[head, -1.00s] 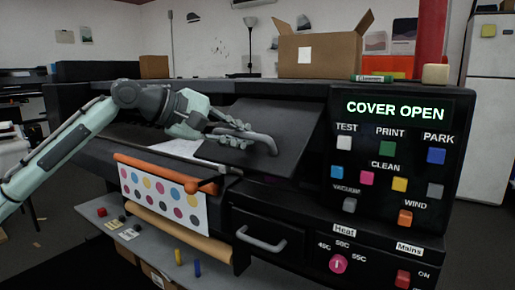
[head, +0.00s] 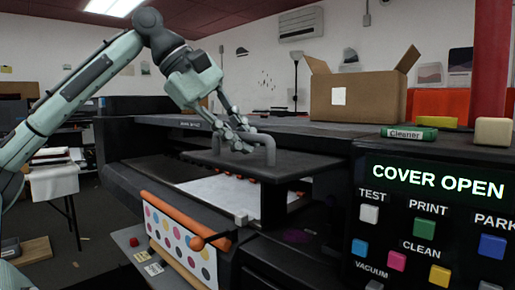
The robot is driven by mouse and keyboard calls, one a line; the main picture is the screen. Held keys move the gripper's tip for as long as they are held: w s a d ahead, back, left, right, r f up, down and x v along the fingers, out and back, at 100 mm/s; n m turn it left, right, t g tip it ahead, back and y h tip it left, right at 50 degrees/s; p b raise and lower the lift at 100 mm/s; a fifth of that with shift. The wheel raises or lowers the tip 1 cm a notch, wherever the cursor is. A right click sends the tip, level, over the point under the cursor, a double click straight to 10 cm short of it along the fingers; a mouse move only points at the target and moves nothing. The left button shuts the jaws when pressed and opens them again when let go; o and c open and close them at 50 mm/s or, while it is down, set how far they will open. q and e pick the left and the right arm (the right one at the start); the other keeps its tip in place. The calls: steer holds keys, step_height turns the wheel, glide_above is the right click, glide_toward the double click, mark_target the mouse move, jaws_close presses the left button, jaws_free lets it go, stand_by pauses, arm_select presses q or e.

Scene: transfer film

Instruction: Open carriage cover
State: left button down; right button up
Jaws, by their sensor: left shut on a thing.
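The carriage cover (head: 290,166) of the printer is a dark flat panel, raised and near level, with the opening under it showing. A grey bar handle (head: 268,146) stands on its top. My left gripper (head: 246,143) comes from above and is shut on this handle. The display panel (head: 437,181) reads COVER OPEN. White sheet (head: 228,193) lies inside, below the cover. My right gripper is not in view.
An open cardboard box (head: 375,95), a green cleaner tube (head: 408,133) and a cream block (head: 493,131) stand on the printer top. An orange roller (head: 163,208) with a dotted print crosses the front. Buttons line the right panel.

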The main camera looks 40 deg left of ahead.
arm_select(q)
steer(key=shift+w+r, duration=0.1)
steer(key=shift+r, duration=0.4)
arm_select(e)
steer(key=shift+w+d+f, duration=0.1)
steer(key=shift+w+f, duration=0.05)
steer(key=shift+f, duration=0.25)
arm_select(q)
steer(key=c, duration=1.9)
jaws_free()
steer(key=shift+c, duration=0.2)
steer(key=shift+o, duration=0.7)
steer(key=shift+s+a, duration=0.1)
steer(key=shift+s, duration=0.2)
steer(key=shift+w, duration=0.1)
steer(key=v, duration=1.2)
steer(key=shift+w, duration=0.15)
